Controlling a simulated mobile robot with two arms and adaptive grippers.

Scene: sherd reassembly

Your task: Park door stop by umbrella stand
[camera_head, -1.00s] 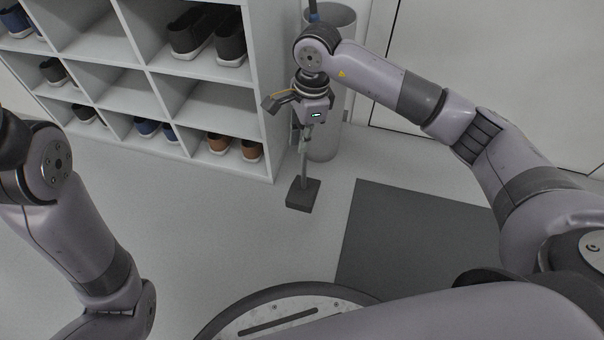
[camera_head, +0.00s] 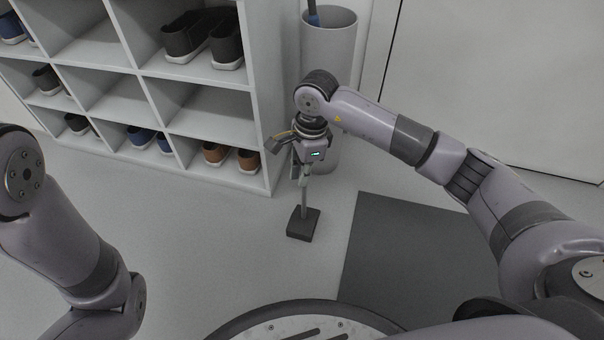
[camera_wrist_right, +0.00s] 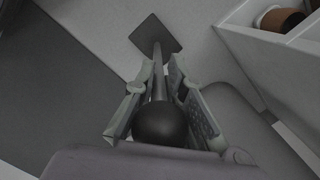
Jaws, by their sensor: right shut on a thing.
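The door stop is a dark square block (camera_head: 303,225) with a thin grey upright rod and a dark round knob (camera_wrist_right: 160,124) on top. My right gripper (camera_head: 303,178) is shut on the rod just below the knob, which shows between the fingers in the right wrist view (camera_wrist_right: 162,95). The door stop is upright; I cannot tell whether its base touches the floor. The umbrella stand (camera_head: 331,55) is a tall grey cylinder behind the gripper, partly hidden by my right arm, with a blue and dark umbrella part (camera_head: 313,14) in it. My left gripper is out of view.
A white shoe rack (camera_head: 262,100) with several shoes stands at the left, its corner close to the door stop. A dark mat (camera_head: 400,255) lies to the right. A white door (camera_head: 500,80) is at the back right. Floor at the left front is clear.

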